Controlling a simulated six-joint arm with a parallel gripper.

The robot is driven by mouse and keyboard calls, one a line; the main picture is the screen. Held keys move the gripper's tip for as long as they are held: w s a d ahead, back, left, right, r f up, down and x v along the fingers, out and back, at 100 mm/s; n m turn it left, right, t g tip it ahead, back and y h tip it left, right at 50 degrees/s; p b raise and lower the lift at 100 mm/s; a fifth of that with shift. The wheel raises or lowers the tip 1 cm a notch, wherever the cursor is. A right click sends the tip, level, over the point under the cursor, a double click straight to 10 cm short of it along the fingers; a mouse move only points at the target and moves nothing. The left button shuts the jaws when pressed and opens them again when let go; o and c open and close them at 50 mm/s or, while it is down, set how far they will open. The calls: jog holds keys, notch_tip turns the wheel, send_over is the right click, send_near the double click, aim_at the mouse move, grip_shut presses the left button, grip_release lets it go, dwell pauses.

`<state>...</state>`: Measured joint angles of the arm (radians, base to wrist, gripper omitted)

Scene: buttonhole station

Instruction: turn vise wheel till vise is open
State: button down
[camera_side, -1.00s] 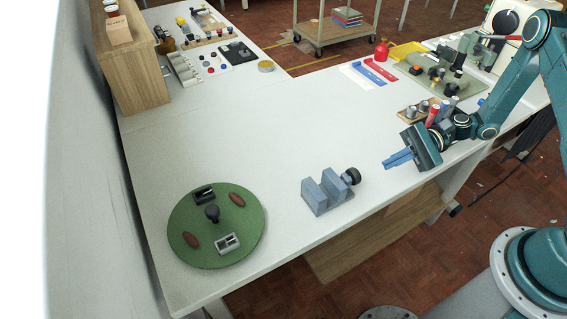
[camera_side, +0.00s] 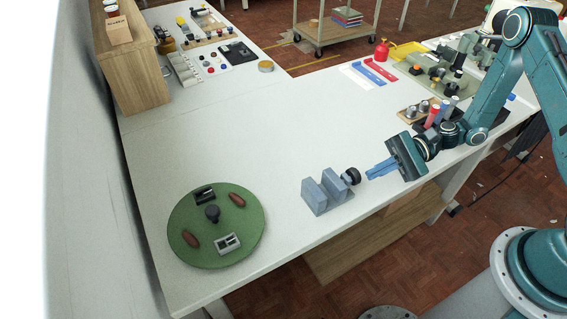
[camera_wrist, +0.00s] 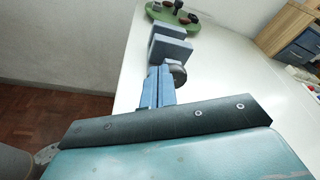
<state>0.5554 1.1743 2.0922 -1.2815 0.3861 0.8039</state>
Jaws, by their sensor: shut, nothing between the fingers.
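The blue-grey vise (camera_side: 328,192) stands near the front edge of the table, with a gap between its two jaws. Its dark round wheel (camera_side: 351,176) is on the right end. My gripper (camera_side: 370,174) is shut and empty, its blue fingers pointing left with the tips just right of the wheel. I cannot tell whether they touch it. In the wrist view, the vise (camera_wrist: 170,45) lies beyond my gripper (camera_wrist: 160,72), and the wheel (camera_wrist: 178,74) shows to the right of the fingertips, partly hidden behind them.
A green round turntable (camera_side: 190,215) with small fixtures lies to the left of the vise. A stand with grey and red cylinders (camera_side: 431,118) is behind my wrist. The table (camera_side: 260,130) behind the vise is clear. The table's front edge runs close to the vise.

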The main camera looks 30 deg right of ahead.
jog(key=shift+a, duration=0.75)
jog(key=shift+w+f, duration=0.1)
dwell(0.3)
jog(key=shift+w+r, duration=0.5)
jog(key=shift+w, duration=0.25)
dwell(0.5)
jog(key=shift+s+r, duration=0.2)
jog(key=shift+r, duration=0.15)
jog(key=shift+d, duration=0.1)
jog(key=shift+d, duration=2.9)
jog(key=shift+r, duration=0.1)
